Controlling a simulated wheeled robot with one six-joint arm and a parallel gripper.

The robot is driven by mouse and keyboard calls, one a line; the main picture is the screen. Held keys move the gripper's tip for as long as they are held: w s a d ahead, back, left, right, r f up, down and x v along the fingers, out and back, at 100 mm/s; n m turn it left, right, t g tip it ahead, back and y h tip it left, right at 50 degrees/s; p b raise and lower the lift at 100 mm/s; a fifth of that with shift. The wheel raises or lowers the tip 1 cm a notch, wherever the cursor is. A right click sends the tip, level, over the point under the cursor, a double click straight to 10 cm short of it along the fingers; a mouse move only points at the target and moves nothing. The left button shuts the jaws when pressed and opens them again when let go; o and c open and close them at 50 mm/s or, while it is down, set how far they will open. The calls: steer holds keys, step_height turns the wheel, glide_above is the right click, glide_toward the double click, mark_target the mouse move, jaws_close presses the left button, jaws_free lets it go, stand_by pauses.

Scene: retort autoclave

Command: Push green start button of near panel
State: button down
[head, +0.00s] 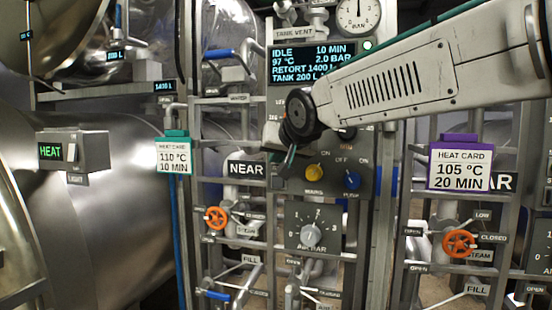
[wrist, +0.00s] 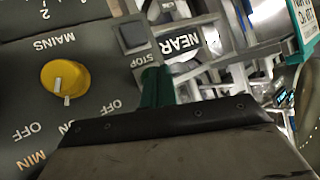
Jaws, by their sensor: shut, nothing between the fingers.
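The near control panel (head: 330,180) is in the middle of the head view, with a yellow MAINS knob (head: 313,172) and a blue PUSH knob (head: 351,180). My gripper (head: 290,155) is at the panel's upper left, its narrow teal fingers shut and empty. In the wrist view the fingers (wrist: 157,86) point at the panel's edge, just below a dark square button (wrist: 131,35) with a STOP label. The yellow knob (wrist: 64,77) is to their left. I cannot make out the green start button; my fingers or arm may cover it. Contact with the panel cannot be told.
A display (head: 325,63) and a round gauge (head: 358,15) are above the panel. A green-topped heat card (head: 174,155) hangs left, a purple-topped one (head: 459,166) right. Orange valve wheels (head: 215,217) and pipes stand lower down. A NEAR sign (wrist: 180,46) is beside the fingers.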

steer(key=shift+w+d, duration=0.1)
steer(key=shift+w, duration=0.3)
steer(key=shift+s, duration=0.1)
stand_by(0.5)
steer(key=shift+s+a, duration=0.2)
steer(key=shift+s, duration=0.3)
steer(key=shift+s+a, duration=0.15)
steer(key=shift+s, duration=0.3)
steer(key=shift+s, duration=0.1)
steer(key=shift+s+a, duration=0.3)
steer(key=shift+s, duration=0.45)
steer(key=shift+s+a, duration=0.25)
steer(key=shift+s, duration=0.5)
steer(key=shift+s+a, duration=0.3)
steer(key=shift+s, duration=0.45)
